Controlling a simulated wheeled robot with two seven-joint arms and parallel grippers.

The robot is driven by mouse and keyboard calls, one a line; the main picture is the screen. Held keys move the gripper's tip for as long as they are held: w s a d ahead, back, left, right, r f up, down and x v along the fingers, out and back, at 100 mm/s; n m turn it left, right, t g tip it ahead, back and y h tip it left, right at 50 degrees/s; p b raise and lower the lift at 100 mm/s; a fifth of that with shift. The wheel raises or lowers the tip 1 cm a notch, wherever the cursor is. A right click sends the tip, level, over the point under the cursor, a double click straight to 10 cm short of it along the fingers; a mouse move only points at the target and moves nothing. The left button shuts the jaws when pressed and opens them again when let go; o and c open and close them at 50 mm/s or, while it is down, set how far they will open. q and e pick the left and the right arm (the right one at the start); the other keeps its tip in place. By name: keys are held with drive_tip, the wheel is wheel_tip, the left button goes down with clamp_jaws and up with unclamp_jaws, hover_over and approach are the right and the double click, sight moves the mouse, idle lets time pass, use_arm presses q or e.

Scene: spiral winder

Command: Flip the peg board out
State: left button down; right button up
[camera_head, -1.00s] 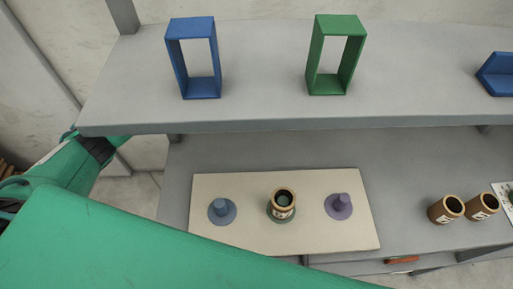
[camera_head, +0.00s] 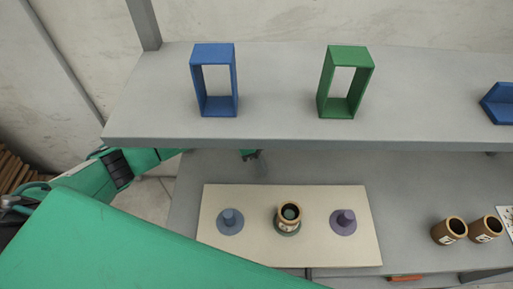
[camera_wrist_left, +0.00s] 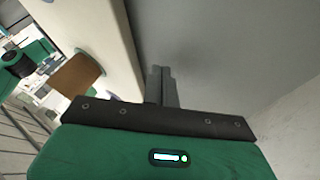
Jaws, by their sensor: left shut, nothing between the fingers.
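The peg board (camera_head: 322,250) is a cream rectangle lying on the lower grey shelf. It bears a blue peg (camera_head: 230,220), a purple peg (camera_head: 344,221), and a brown tube (camera_head: 288,216) standing over a green round base in the middle. My left gripper (camera_head: 260,165) shows small behind the board's far edge, partly hidden under the upper shelf. In the left wrist view its fingers (camera_wrist_left: 162,85) are shut and empty, beside the cream board (camera_wrist_left: 112,35); I cannot tell if they touch it. A brown tube also shows there (camera_wrist_left: 75,76). My right gripper is not in view.
The upper shelf (camera_head: 280,130) overhangs behind the board. It carries a blue frame (camera_head: 214,50), a green frame (camera_head: 346,52) and a blue piece (camera_head: 498,103). Two brown tubes (camera_head: 449,231) stand right of the board. Bare shelf lies between them.

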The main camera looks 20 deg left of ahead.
sight(263, 230)
use_arm(q)
drive_tip(key=shift+s+d+r+p, duration=0.15)
drive_tip(key=shift+s+p, duration=0.05)
drive_tip(key=shift+s, duration=0.35)
drive_tip(key=shift+s+d+r+p, duration=0.1)
drive_tip(key=shift+s+r+p, duration=0.05)
drive_tip(key=shift+s, duration=0.4)
drive_tip(key=shift+s+d+f, duration=0.15)
drive_tip(key=shift+s, duration=0.2)
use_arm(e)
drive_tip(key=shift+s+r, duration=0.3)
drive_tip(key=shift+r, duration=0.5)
